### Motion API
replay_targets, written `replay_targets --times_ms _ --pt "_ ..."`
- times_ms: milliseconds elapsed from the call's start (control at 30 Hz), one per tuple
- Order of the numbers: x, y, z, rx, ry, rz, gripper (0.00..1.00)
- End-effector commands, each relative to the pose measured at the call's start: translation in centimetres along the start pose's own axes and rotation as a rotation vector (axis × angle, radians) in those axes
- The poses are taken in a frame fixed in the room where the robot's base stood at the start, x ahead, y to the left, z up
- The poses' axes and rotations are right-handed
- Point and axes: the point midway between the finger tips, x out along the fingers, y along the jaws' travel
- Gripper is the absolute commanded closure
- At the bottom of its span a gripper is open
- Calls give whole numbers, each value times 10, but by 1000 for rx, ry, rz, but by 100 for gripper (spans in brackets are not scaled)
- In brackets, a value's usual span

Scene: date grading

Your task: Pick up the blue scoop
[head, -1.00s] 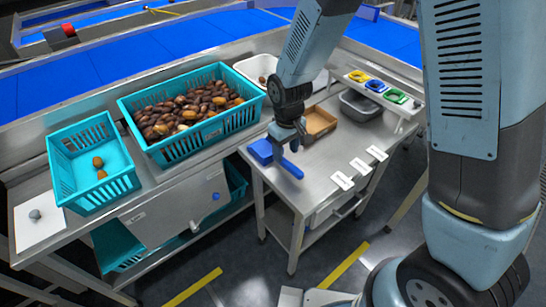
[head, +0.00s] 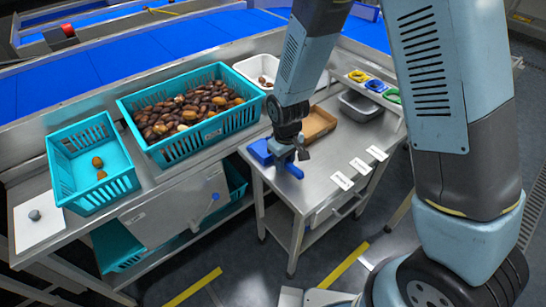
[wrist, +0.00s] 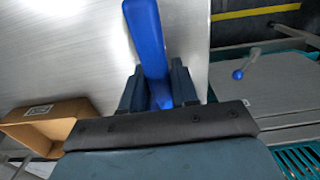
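The blue scoop (head: 261,150) lies on the metal side table, its handle pointing to the front right. My gripper (head: 291,160) is down at the scoop's handle in the head view. In the wrist view the blue handle (wrist: 148,40) runs between my two fingers (wrist: 160,92), one on each side, with no clear gap visible. I cannot tell whether the fingers press on it. The scoop's bowl is hidden in the wrist view and partly covered by my gripper in the head view.
A brown tray (head: 318,119) sits just behind my gripper and shows at left in the wrist view (wrist: 40,113). A teal crate of dates (head: 195,139) stands to the left. White labels (head: 341,180) lie at the table's right, where the top is mostly clear.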

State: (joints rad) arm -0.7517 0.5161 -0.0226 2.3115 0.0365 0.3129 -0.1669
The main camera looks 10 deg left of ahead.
Motion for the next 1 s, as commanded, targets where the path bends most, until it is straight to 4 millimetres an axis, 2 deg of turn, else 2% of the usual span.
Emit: replay_targets --times_ms 33,300,800,1000 --pt "0 0 0 0 0 0 76" --pt "0 0 0 0 0 0 100" --pt "-1 0 0 -1 1 0 100" --pt "-14 0 -1 -1 3 0 100"
